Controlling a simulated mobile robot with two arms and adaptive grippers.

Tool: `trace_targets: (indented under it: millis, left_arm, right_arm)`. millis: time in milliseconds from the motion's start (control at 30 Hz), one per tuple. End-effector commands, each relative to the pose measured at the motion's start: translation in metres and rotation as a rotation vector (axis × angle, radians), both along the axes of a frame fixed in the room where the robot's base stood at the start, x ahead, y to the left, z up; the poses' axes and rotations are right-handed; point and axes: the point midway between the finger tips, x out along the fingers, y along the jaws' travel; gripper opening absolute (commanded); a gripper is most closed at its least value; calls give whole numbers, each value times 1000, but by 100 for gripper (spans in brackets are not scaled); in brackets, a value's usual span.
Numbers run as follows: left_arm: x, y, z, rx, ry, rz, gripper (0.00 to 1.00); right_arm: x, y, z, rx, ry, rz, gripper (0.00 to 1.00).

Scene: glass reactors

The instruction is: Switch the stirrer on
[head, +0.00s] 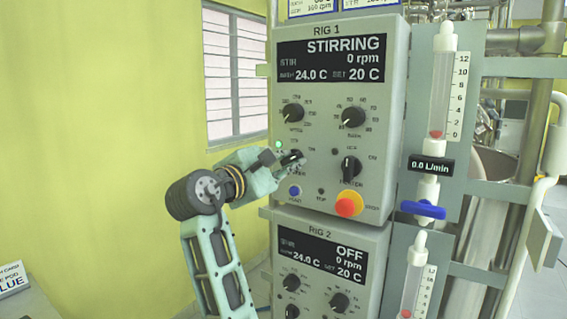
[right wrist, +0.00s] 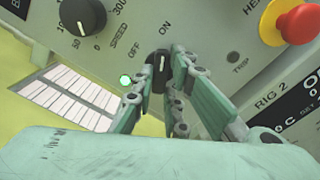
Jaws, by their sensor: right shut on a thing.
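The Rig 1 panel (head: 340,120) is grey, and its display (head: 330,60) reads STIRRING, 0 rpm, 24.0 C and set 20 C. The black stirrer knob (head: 294,156) is at the panel's lower left; it also shows in the right wrist view (right wrist: 159,66), below the OFF and ON labels. Its white mark appears to point towards ON. A green lamp (head: 278,144) beside it is lit. My right gripper (head: 287,159) is shut on this knob, one finger on each side, as the right wrist view (right wrist: 162,74) shows. The fingers partly hide the knob. My left gripper is out of view.
The speed knob (head: 293,113) is above, and the heater knob (head: 349,168) and red stop button (head: 349,204) are to the right. A blue button (head: 295,191) is just below. The Rig 2 panel (head: 330,270), reading OFF, is underneath. A flowmeter (head: 440,90) stands at right.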

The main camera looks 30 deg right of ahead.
Motion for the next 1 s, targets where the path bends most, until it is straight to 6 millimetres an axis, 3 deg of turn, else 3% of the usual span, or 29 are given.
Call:
trace_targets:
  millis: [533,567,767,1000]
  left_arm:
    - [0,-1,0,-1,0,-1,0]
    - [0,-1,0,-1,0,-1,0]
    - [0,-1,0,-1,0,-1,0]
    - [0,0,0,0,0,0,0]
  right_arm:
    - [0,0,0,12,-24,0,0]
    - [0,0,0,12,-24,0,15]
    - [0,0,0,11,-23,0,32]
    - [0,0,0,10,-23,0,32]
